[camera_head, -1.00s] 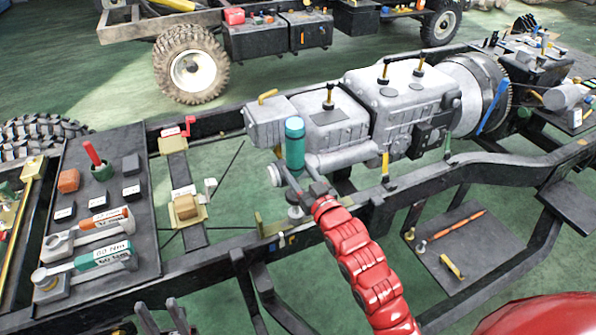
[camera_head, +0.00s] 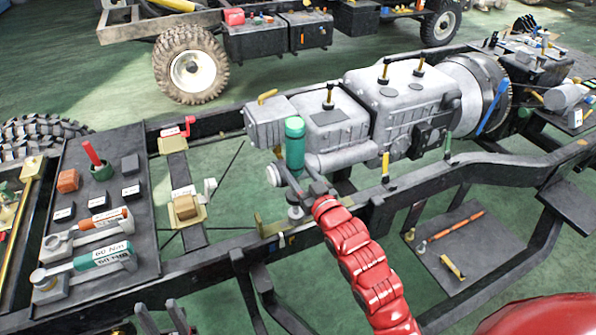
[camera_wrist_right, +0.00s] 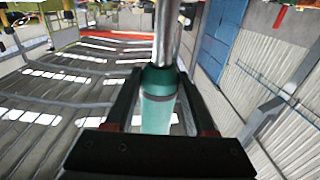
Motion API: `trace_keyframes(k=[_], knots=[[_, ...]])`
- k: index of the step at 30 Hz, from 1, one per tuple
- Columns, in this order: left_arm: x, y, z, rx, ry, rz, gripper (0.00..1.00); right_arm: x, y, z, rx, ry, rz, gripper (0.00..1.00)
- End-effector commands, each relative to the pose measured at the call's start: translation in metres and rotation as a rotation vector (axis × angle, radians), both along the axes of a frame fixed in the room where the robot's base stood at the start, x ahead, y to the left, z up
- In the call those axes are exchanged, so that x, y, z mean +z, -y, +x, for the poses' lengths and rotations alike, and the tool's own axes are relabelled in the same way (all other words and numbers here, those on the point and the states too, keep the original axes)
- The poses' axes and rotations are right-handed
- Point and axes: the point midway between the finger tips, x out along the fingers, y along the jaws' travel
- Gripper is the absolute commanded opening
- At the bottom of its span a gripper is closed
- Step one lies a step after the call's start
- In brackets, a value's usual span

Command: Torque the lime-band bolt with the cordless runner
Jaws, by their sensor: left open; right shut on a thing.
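My right gripper (camera_head: 300,188) is shut on the upright cordless runner (camera_head: 295,142), a green cylinder. The runner's body also shows between the fingers in the right wrist view (camera_wrist_right: 158,100), with a grey metal shaft running from it. In the head view it stands over the near chassis rail, beside the grey gearbox. A round grey piece (camera_head: 296,212) shows below the gripper. I cannot tell whether the runner touches a bolt, and no lime band is clear there. My left gripper (camera_head: 163,318) is open and empty at the bottom edge.
A dark tray (camera_head: 140,258) at left holds an orange-handled wrench (camera_head: 100,222) and a teal-handled wrench (camera_head: 103,254) with labels. The gearbox (camera_head: 335,125) stands close behind the runner. Fasteners with yellow (camera_head: 385,165) and green (camera_head: 447,146) parts stand along the near rail.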

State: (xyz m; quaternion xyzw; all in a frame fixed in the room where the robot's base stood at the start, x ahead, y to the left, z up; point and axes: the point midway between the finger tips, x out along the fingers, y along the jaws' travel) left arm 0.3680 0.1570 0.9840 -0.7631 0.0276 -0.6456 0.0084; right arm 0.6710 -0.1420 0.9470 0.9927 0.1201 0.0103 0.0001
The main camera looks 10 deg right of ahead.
Motion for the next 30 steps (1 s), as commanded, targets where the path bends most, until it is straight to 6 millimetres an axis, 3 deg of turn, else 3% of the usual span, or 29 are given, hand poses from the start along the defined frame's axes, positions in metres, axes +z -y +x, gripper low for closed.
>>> trace_keyframes(k=[30], knots=[[0.013,0.0,0.0,0.0,0.0,0.0,0.45,0.034,-0.001,0.0,0.001,0.008,0.0,0.0]])
